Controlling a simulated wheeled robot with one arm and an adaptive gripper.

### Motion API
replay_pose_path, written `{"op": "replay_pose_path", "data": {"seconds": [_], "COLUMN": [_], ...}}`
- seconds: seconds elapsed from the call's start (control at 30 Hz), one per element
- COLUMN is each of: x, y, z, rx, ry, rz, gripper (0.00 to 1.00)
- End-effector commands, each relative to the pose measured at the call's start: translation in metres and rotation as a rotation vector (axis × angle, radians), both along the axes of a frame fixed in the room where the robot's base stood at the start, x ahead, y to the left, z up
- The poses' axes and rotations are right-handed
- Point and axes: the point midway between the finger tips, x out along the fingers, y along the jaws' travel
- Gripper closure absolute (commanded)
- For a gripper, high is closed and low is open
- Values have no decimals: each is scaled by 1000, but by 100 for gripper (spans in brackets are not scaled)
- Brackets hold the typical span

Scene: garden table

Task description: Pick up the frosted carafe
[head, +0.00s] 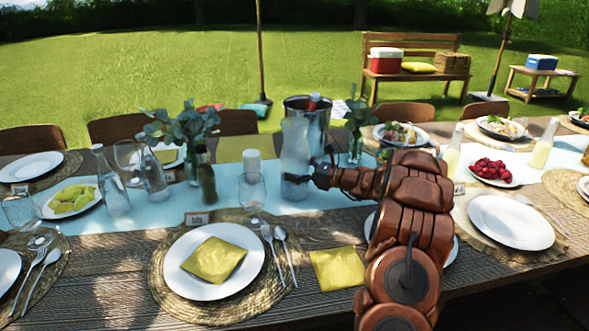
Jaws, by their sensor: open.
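The frosted carafe (295,147) stands upright on the pale blue runner near the middle of the table, in front of a metal ice bucket. My gripper (304,178) is open at the lower right side of the carafe, its dark fingers level with the carafe's lower body. One fingertip shows in front of the glass. I cannot tell whether the fingers touch it or how far they reach around it.
The metal bucket (319,133) with a bottle stands close behind the carafe. A drinking glass (251,190), a dark bottle (207,182) and a vase of leaves (188,132) stand to the left. A plate with a yellow napkin (214,260) lies in front.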

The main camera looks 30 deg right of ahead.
Motion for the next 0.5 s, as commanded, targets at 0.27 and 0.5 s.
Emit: {"op": "replay_pose_path", "data": {"seconds": [0.27,0.5], "x": [0,0], "y": [0,0], "z": [0,0], "rx": [0,-1], "ry": [0,1], "rz": [1,1], "gripper": [16,41]}}
